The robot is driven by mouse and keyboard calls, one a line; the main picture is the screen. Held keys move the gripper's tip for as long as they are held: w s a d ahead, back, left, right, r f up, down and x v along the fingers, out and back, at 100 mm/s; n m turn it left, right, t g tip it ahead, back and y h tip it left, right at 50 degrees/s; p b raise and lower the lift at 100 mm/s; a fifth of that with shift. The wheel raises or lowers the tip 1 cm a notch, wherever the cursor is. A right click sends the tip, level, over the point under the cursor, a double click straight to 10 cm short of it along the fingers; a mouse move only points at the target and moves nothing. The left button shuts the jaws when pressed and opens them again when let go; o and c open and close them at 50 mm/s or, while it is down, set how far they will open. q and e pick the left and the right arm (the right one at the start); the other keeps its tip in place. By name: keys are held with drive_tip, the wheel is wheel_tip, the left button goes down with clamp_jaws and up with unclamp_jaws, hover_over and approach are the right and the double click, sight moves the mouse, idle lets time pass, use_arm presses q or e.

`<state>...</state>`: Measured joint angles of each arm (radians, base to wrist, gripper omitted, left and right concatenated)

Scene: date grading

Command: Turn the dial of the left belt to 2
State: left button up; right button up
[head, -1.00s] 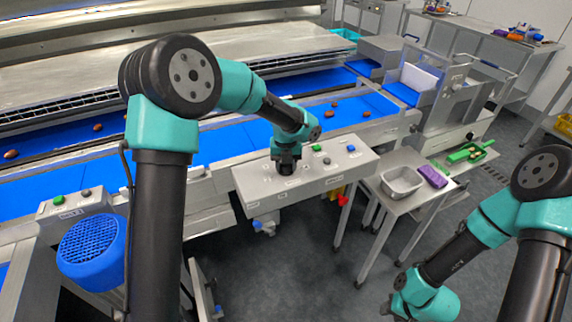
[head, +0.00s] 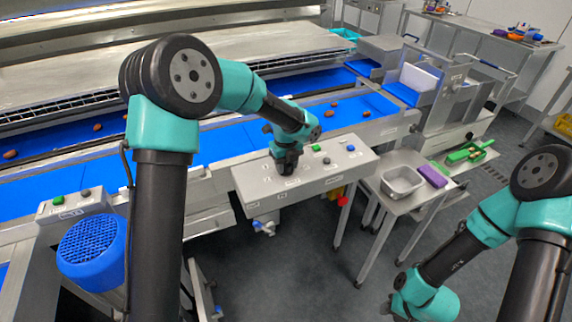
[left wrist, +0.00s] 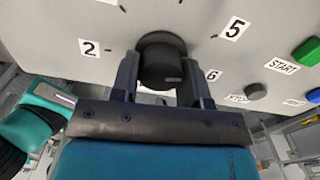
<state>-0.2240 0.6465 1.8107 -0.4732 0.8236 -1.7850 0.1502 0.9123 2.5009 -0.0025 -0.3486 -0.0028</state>
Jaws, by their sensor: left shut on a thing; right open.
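The control panel (head: 312,182) is a grey box in front of the blue belts. My left gripper (head: 287,168) reaches down onto it from above. In the left wrist view my left gripper (left wrist: 156,85) is shut on a round black dial (left wrist: 162,58), one finger on each side. Labels 2 (left wrist: 89,48), 5 (left wrist: 235,28) and 6 (left wrist: 212,76) stand around the dial. The dial's pointer is hidden, so its setting cannot be told. My right arm is at the lower right in the head view; its jaws are not visible.
A green button (head: 316,148) and a blue button (head: 350,147) sit on the panel; the green START button also shows in the left wrist view (left wrist: 307,52). Several dates lie on the blue belts (head: 240,140). A metal tray (head: 402,196) and a purple block (head: 433,176) stand on a side table.

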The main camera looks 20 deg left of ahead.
use_arm(q)
drive_tip(key=n, duration=0.4)
drive_tip(key=shift+w+n, duration=0.1)
drive_tip(key=shift+n, duration=0.2)
drive_tip(key=n, duration=0.3)
drive_tip(key=shift+n, duration=0.4)
drive_tip(key=n, duration=0.4)
drive_tip(key=shift+w, duration=0.1)
drive_tip(key=n, duration=0.9)
drive_tip(key=shift+w+n, duration=0.1)
drive_tip(key=shift+n, duration=0.2)
drive_tip(key=n, duration=0.4)
drive_tip(key=shift+a, duration=0.1)
drive_tip(key=n, duration=0.5)
drive_tip(key=shift+a, duration=0.1)
drive_tip(key=shift+n, duration=1.8)
